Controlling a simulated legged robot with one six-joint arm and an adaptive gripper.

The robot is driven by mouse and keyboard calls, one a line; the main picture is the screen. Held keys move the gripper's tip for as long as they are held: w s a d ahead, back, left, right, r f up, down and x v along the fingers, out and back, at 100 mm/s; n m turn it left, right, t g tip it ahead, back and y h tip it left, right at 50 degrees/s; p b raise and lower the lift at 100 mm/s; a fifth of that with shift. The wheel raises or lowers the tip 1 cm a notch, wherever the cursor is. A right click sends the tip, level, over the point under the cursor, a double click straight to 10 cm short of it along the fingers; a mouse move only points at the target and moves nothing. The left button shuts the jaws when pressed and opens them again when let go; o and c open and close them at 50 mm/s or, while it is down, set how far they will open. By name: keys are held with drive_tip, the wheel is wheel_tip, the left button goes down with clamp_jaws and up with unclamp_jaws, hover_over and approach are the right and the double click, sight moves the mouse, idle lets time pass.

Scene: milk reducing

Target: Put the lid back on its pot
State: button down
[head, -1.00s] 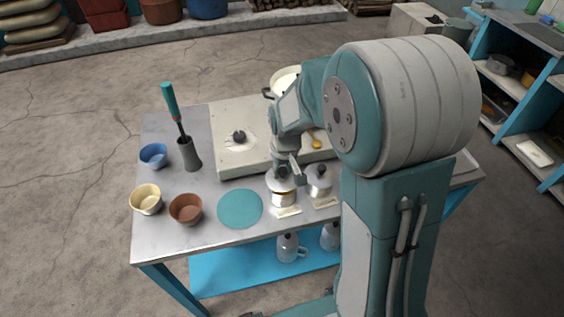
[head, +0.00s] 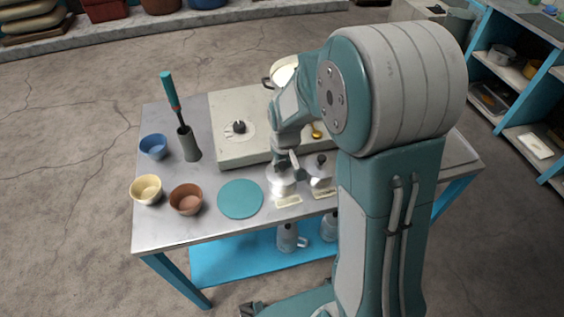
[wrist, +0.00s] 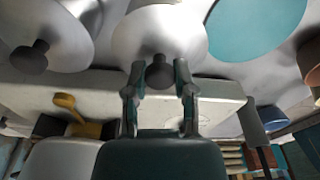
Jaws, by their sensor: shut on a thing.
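My gripper (wrist: 160,78) is shut on the dark round knob (wrist: 158,70) of a pale metal lid (wrist: 160,33).
A teal round mat (head: 240,198) lies left of the pot. Brown (head: 186,199), cream (head: 146,189) and blue (head: 153,146) bowls stand further left, near a grey holder (head: 189,145) with a teal-handled tool. A pale stove (head: 235,150) and large pan (head: 284,74) are behind.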

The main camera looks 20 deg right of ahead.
drive_tip(key=shift+f, duration=0.25)
drive_tip(key=shift+c, duration=1.8)
unclamp_jaws()
wheel_tip(320, 180, up, 12)
drive_tip(key=s, duration=0.1)
drive_tip(key=shift+s+d, duration=0.1)
wheel_tip(320, 180, up, 6)
hover_over(284, 167)
drive_tip(key=shift+s+d+f, duration=0.1)
drive_tip(key=shift+s, duration=0.25)
